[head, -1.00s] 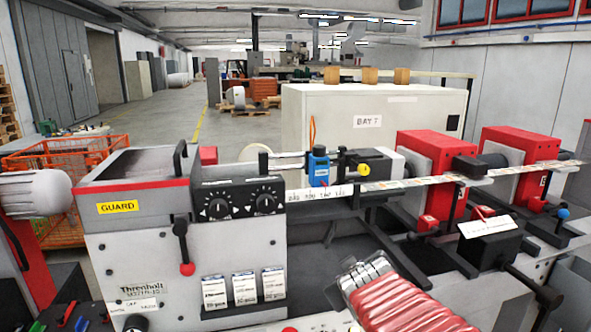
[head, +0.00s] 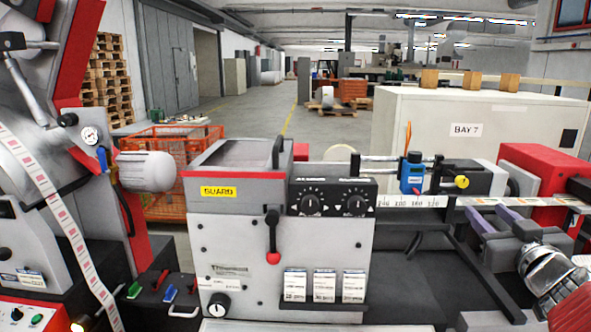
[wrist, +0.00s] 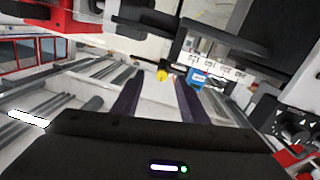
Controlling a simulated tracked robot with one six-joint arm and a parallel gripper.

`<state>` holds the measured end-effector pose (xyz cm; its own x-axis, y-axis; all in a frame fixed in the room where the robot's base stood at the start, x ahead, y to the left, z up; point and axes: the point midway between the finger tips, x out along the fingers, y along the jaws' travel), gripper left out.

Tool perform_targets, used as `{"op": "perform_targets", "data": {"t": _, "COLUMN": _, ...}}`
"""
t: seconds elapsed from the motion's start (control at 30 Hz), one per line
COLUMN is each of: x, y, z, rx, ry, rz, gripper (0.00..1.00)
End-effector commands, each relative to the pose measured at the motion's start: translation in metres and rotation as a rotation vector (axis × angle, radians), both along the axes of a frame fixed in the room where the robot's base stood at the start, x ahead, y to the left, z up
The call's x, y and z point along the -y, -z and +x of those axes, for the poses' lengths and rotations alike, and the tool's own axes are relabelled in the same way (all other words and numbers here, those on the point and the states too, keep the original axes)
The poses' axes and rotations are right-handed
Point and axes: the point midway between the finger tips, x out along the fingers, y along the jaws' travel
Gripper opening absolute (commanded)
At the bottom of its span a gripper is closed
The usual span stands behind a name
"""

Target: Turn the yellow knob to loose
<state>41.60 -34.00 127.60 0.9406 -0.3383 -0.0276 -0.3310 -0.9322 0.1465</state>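In the wrist view the yellow knob (wrist: 162,75) shows between and beyond the fingertips, beside the blue block (wrist: 198,77). My gripper (head: 490,214) is at the right in the head view, below and right of the knob. Its two purplish fingers are apart with nothing between them. My gripper (wrist: 158,84) points toward the knob in the wrist view, with a gap left between them. No marking for loose is readable.
The label strip (head: 420,201) with a number scale runs right, just above the fingers. The grey guard box (head: 270,255) with dials and a red-tipped lever stands left. A red motor block (head: 545,180) stands right. A dark open bed (head: 415,275) lies below.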

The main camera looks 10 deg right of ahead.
Motion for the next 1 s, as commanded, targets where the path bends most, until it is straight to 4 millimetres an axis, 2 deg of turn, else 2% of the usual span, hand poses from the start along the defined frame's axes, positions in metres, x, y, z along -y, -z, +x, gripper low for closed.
{"op": "perform_targets", "data": {"t": 0.2, "x": -0.001, "y": -0.019, "z": -0.015, "rx": 0.064, "ry": -0.053, "rz": 0.11, "gripper": 0.4}}
{"op": "perform_targets", "data": {"t": 0.63, "x": -0.001, "y": -0.021, "z": -0.017, "rx": 0.072, "ry": -0.061, "rz": 0.132, "gripper": 0.4}}
{"op": "perform_targets", "data": {"t": 0.87, "x": 0.002, "y": -0.021, "z": -0.006, "rx": 0.072, "ry": -0.061, "rz": 0.132, "gripper": 0.4}}
{"op": "perform_targets", "data": {"t": 1.0, "x": 0.006, "y": -0.021, "z": 0.009, "rx": 0.071, "ry": -0.062, "rz": 0.133, "gripper": 0.4}}
